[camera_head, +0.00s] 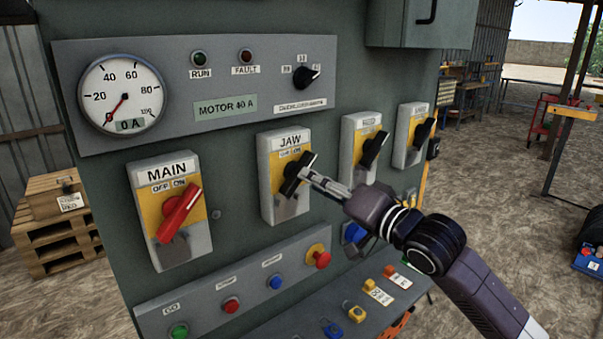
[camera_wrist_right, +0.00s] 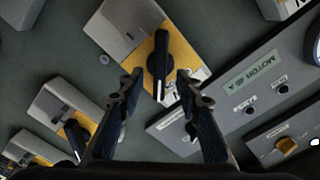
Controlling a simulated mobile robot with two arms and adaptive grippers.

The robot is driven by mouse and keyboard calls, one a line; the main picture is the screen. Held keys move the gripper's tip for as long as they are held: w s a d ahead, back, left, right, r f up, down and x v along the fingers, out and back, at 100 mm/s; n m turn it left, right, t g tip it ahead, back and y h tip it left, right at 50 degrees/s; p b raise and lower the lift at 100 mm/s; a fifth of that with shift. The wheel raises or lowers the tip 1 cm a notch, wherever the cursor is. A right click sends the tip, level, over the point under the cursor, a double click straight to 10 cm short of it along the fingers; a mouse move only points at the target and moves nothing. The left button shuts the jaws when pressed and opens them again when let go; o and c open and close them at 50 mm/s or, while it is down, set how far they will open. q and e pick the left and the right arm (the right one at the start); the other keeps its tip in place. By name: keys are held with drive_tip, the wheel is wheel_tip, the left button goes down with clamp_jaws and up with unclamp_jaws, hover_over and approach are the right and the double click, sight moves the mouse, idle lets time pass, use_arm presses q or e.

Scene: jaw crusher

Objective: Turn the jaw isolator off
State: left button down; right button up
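The JAW isolator is a grey box with a yellow plate (camera_head: 275,174), marked OFF and ON, on the green cabinet front. Its black knob (camera_head: 298,173) slants up to the right, toward the ON side; it also shows in the right wrist view (camera_wrist_right: 159,66). My right gripper (camera_head: 306,175) is at the knob, partly overlapping it in the head view. In the right wrist view its two fingers (camera_wrist_right: 159,88) are apart, one on each side of the knob's end, with visible gaps. Contact with the knob does not show. My left gripper is out of view.
The MAIN isolator (camera_head: 179,215), with a red knob, is left of JAW. Two similar black-knobbed isolators (camera_head: 368,146) (camera_head: 413,136) are close on the right. A gauge panel (camera_head: 225,108) is above; a push-button panel (camera_head: 250,283) is below.

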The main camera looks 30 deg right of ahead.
sight(301, 181)
drive_tip(key=shift+w+a+p, duration=0.15)
drive_tip(key=shift+w+p, duration=0.2)
drive_tip(key=shift+w, duration=1)
drive_tip(key=shift+w+a+p, duration=0.1)
drive_tip(key=shift+w+p, duration=0.25)
drive_tip(key=shift+w, duration=1)
drive_tip(key=shift+c, duration=0.3)
clamp_jaws()
